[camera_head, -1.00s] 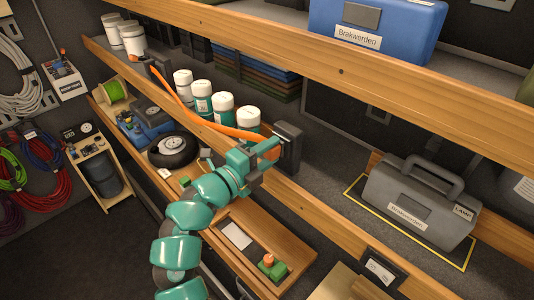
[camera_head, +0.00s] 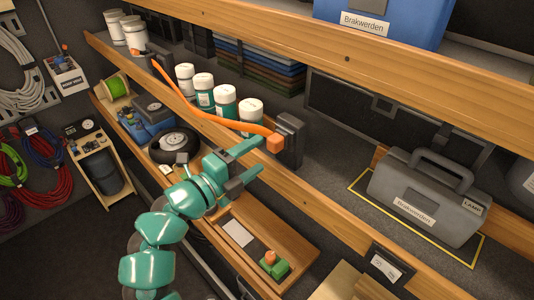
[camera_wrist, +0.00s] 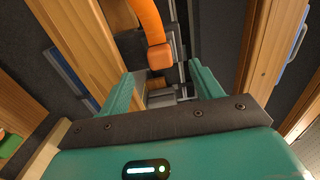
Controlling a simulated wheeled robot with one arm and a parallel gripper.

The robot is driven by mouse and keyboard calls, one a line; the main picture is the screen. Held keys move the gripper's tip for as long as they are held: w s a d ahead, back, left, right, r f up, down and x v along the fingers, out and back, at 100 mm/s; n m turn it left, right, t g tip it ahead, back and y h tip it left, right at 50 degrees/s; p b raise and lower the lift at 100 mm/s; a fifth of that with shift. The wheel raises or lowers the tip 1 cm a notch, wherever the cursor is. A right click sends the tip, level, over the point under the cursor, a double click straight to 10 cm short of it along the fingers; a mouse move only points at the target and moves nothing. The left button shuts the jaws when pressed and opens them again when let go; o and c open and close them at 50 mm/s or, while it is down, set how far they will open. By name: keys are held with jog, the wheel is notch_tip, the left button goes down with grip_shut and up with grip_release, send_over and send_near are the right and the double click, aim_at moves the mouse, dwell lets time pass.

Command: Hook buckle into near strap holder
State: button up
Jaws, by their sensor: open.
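The orange strap (camera_head: 195,108) runs from the far strap holder (camera_head: 158,66) along the shelf edge, in front of the white-lidded jars. Its orange buckle (camera_head: 276,143) is at the dark near strap holder (camera_head: 290,138) and appears to touch its front left side. Whether it is seated on the hook is too small to tell. My gripper (camera_head: 256,160) is open, just in front of the buckle and to its lower left. In the wrist view the buckle (camera_wrist: 160,56) hangs at the strap's end, beyond the gap between my open fingers (camera_wrist: 162,84), with nothing gripped.
A grey case (camera_head: 425,200) stands inside a yellow outline to the right. The jars (camera_head: 224,100) stand behind the strap. A wooden tray (camera_head: 265,240) with a green and orange item lies below my gripper. Wooden shelf rails (camera_head: 330,215) border the space.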

jog(key=b+v, duration=0.3)
jog(key=v, duration=0.8)
jog(key=shift+s+a, duration=0.15)
